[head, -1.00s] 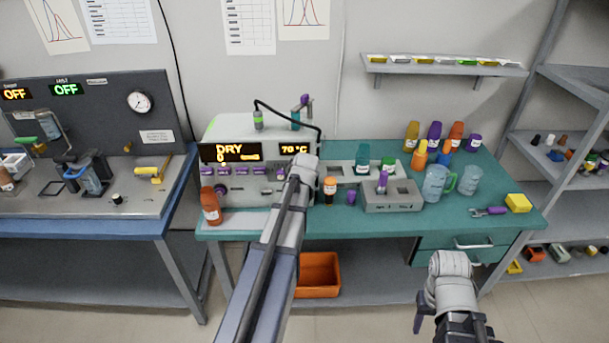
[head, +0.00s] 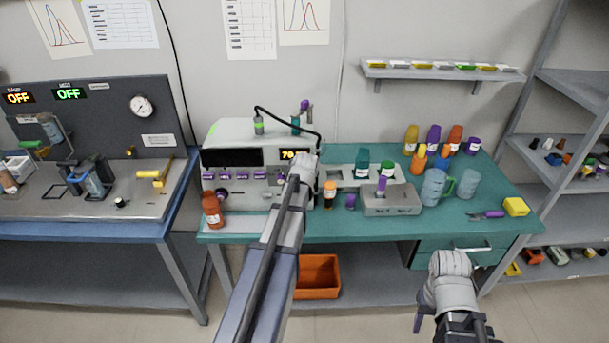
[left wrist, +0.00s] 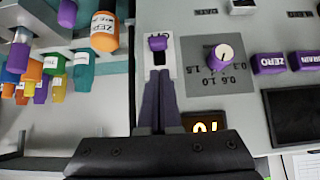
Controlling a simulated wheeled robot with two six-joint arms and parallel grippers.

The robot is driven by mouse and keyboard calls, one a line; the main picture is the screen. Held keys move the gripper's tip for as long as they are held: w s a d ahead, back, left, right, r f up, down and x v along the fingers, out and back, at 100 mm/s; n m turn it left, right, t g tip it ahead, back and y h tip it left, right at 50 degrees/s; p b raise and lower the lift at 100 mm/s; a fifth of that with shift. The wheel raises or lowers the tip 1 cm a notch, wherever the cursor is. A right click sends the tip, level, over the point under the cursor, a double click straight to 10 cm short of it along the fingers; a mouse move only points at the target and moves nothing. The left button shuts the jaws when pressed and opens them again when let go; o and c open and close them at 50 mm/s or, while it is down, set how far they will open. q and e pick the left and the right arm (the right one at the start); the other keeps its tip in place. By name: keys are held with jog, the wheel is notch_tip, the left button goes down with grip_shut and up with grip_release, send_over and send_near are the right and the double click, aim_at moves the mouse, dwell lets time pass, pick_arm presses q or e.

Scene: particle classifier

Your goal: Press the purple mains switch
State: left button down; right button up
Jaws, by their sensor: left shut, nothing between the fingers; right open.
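The purple mains switch (left wrist: 158,43) shows in the left wrist view, at the top end of a dark slot in a white plate with lettering that seems to read OFF. In the head view my arm hides it. My left gripper (left wrist: 158,75) is shut and empty, its fingertips at the slot's lower end; I cannot tell whether they touch it. The white machine (head: 232,130) stands on the teal bench; its wide display (head: 232,157) is dark. The small display (head: 289,155) still glows, partly hidden by my arm. My right gripper (head: 424,320) is open and low in front of the bench.
A dial knob (left wrist: 222,56) and purple buttons (left wrist: 270,63) sit beside the switch. A red bottle (head: 211,210) stands at the bench's left. An orange bin (head: 318,277) is below.

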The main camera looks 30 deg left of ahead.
pick_arm(q)
jog(key=p+v, duration=0.6)
jog(key=v, duration=0.4)
jog(key=shift+r+p, duration=0.3)
jog(key=s+d+f+m+g+h+b, duration=0.1)
jog(key=s+d+f+m+g, duration=0.15)
jog(key=d, duration=0.65)
jog(key=s+d+f+m+g+h, duration=0.1)
jog(key=s+d+f+m+h, duration=0.15)
jog(key=d, duration=0.55)
jog(key=s+d+f+m+g, duration=0.1)
jog(key=s+d+m+g, duration=0.1)
jog(key=s+d, duration=0.6)
jog(key=s+d+f+m+g+b, duration=0.1)
jog(key=s+d+f+m+g, duration=0.1)
jog(key=s+d, duration=0.6)
jog(key=shift+d+f+m, duration=0.25)
jog(key=shift+f+m, duration=0.05)
jog(key=shift+m, duration=0.2)
jog(key=shift+s+g, duration=0.1)
jog(key=shift+g, duration=0.15)
dwell(2.7)
